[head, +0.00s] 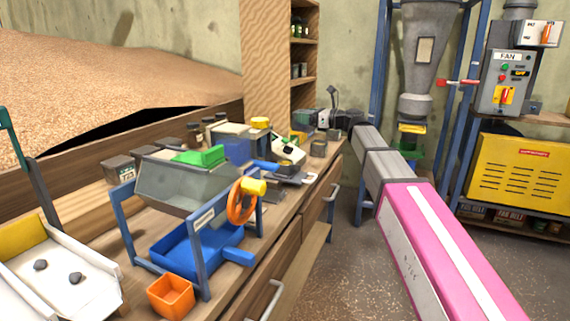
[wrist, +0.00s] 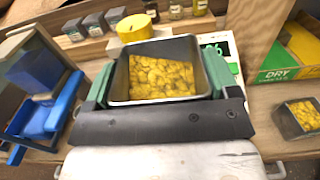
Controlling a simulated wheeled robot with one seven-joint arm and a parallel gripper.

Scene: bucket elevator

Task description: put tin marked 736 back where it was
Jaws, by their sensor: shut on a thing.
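My gripper (wrist: 160,75) is shut on a square metal tin (wrist: 117,83) filled with yellow grains, a green-padded finger on each side of it. No number shows on the tin's visible faces, so I cannot read its mark. In the wrist view the tin appears upright in front of a weighing scale (wrist: 232,48), whose green digits are partly hidden; I cannot tell whether it touches anything below. A second open tin with yellow grains (wrist: 303,115) stands to the right. In the head view my gripper is small, at the far end of the bench.
A green and yellow box marked DRY (wrist: 290,74) is at the right. A yellow tub (wrist: 134,28) and several small labelled containers (wrist: 72,30) stand behind. A blue-framed device (wrist: 68,98) is close on the left. The hopper stand (head: 205,245) fills the bench's near part.

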